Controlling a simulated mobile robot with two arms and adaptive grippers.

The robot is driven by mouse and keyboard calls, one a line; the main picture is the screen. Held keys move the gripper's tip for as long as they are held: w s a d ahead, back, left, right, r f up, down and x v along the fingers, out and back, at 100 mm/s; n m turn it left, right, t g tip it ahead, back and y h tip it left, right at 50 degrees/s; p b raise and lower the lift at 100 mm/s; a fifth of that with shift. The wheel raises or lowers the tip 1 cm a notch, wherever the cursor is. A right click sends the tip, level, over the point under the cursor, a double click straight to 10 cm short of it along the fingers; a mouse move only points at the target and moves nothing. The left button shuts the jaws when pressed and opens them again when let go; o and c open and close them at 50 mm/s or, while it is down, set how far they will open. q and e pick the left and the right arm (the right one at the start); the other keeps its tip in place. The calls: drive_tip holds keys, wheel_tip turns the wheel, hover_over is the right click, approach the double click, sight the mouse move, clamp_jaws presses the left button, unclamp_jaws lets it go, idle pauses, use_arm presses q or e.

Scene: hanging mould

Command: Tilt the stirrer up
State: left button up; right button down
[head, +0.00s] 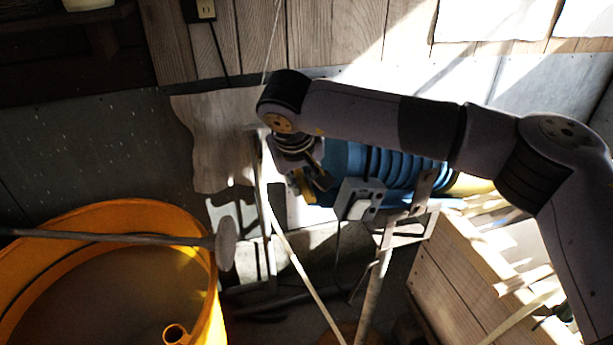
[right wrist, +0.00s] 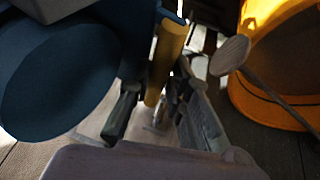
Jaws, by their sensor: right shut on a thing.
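A blue ribbed motor unit (head: 402,169), which looks like the stirrer, lies about level on a metal stand, partly hidden by my right arm. My right gripper (head: 304,186) is at its left end, shut on a yellow bar beside it. In the right wrist view the yellow bar (right wrist: 166,58) runs between the two fingers (right wrist: 160,115), with the dark blue body (right wrist: 60,75) close on the left. The exact contact is in shadow. My left gripper is not in view.
A large orange tub (head: 120,215) stands at the left, with a disc-ended rod (head: 120,238) across its rim. A wooden crate (head: 455,275) is at the lower right. Thin pale poles stand under the motor. A plank wall (head: 330,35) closes the back.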

drive_tip(key=shift+s+a+f, duration=0.1)
drive_tip(key=shift+s+f, duration=0.15)
drive_tip(key=shift+f, duration=0.1)
drive_tip(key=c, duration=1.8)
unclamp_jaws()
drive_tip(key=o, duration=0.3)
drive_tip(key=shift+w+a+r, duration=0.1)
drive_tip(key=shift+w+a, duration=0.05)
drive_tip(key=shift+a, duration=0.05)
drive_tip(key=shift+d, duration=0.1)
drive_tip(key=shift+r, duration=0.25)
drive_tip(key=v, duration=1.1)
drive_tip(key=shift+r, duration=0.2)
